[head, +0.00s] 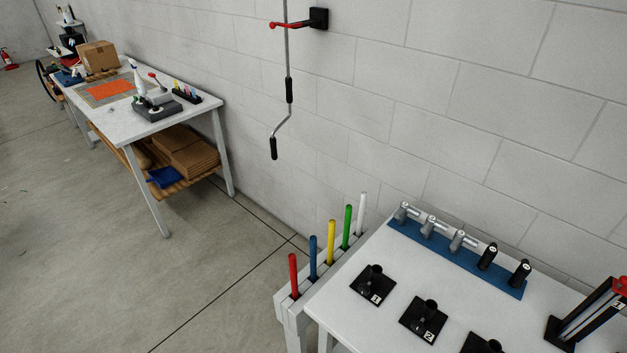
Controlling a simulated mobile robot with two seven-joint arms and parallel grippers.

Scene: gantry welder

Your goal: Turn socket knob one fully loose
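A black socket base with a white label 1 (362,293) sits near the left edge of the white table at the lower right. A black knob (375,272) stands up from this base. How tight the knob is cannot be told. A similar socket labelled 2 (424,323) stands to its right and nearer. A third black one (484,345) is cut off by the bottom edge. Neither of my grippers is in view.
A blue strip (455,265) at the table's back holds silver fittings and black handles. Coloured rods (331,242) stand in a white rack at the table's left side. A black and red device (590,315) is at far right. A crank (289,90) hangs on the wall.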

